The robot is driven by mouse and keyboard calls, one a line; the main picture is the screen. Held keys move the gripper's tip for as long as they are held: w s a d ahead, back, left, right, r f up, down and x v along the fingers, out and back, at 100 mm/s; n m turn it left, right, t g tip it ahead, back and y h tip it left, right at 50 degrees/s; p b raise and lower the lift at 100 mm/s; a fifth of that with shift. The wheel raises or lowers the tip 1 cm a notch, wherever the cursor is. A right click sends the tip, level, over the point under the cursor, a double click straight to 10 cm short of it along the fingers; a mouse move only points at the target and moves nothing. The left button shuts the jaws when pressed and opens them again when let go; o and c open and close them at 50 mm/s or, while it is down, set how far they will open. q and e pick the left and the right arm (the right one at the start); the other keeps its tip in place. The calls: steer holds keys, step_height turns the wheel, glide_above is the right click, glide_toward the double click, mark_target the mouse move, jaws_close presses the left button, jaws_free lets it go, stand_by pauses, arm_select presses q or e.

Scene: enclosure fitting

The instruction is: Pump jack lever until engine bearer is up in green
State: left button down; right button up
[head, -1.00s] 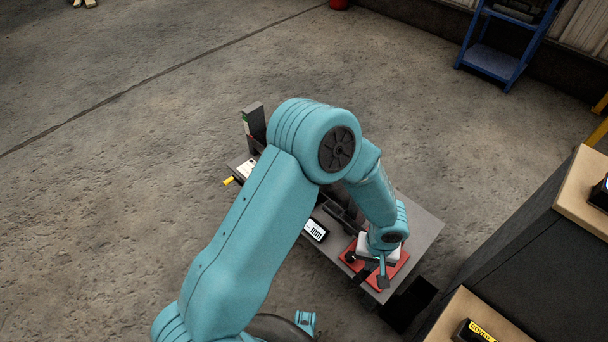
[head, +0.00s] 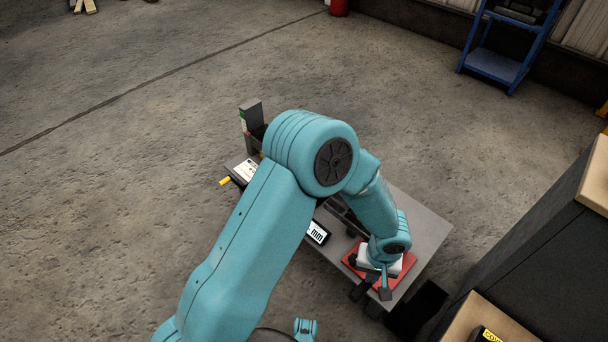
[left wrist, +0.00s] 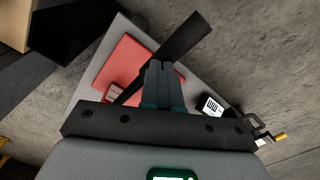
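My left gripper (head: 385,289) is over the near right corner of a grey table (head: 425,232). In the left wrist view its fingers (left wrist: 164,68) are together. A dark flat bar (left wrist: 190,38), which looks like the jack lever, runs diagonally past the fingertips. I cannot tell whether they touch it. A red plate (left wrist: 125,62) lies under the bar, and it also shows in the head view (head: 405,266). The engine bearer is not clearly visible behind my arm. My right gripper is not in view.
A small "mm" display (head: 318,233) sits on the table. A yellow handle (head: 225,181) sticks out at its left edge. A dark cabinet with a wooden top (head: 594,190) stands right of the table. A blue rack (head: 493,65) is at the back. Floor beyond the table is clear.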

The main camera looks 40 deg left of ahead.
arm_select(q)
step_height(320, 180, down, 2)
steer(key=shift+f+b, duration=0.1)
steer(key=shift+b, duration=0.8)
steer(key=shift+f+b, duration=0.2)
steer(key=shift+b, duration=0.1)
step_height(320, 180, up, 11)
steer(key=p, duration=0.7)
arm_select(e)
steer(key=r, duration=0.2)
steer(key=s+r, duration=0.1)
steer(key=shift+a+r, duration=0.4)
arm_select(q)
steer(key=shift+r, duration=0.1)
